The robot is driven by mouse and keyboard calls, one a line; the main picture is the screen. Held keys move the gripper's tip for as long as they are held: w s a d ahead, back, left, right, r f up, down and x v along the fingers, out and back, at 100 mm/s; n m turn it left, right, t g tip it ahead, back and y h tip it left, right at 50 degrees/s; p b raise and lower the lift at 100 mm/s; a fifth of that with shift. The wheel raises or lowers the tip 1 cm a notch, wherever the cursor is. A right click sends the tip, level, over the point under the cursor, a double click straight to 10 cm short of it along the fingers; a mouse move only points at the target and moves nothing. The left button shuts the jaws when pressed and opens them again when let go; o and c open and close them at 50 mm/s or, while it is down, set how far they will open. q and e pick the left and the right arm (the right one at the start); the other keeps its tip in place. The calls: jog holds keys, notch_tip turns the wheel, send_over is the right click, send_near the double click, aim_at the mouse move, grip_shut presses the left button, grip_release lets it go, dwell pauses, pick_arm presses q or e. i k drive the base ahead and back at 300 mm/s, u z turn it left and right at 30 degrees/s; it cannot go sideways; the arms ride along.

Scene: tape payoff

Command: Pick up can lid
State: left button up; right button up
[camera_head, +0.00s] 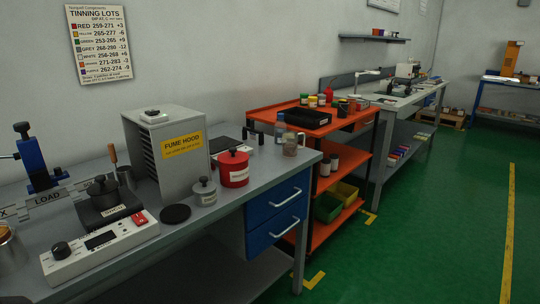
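A red can (233,170) with a white label and a small black knob on its lid stands on the grey workbench, right of the fume hood. Its lid (233,156) appears to sit on top. A smaller grey can (205,196) with a white label stands just in front-left of it. It has a knobbed grey lid (204,185) on top. I cannot tell which of these lids is the task's can lid. Neither of my grippers is in view.
A flat black disc (174,213) lies in front of the grey fume hood (170,155). A glass jar (290,144) stands near the bench's right end. The bench's front-right top is clear.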

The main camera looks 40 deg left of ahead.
aim_at(234, 156)
jog(key=i, duration=2.9)
jog(key=u, duration=3.4)
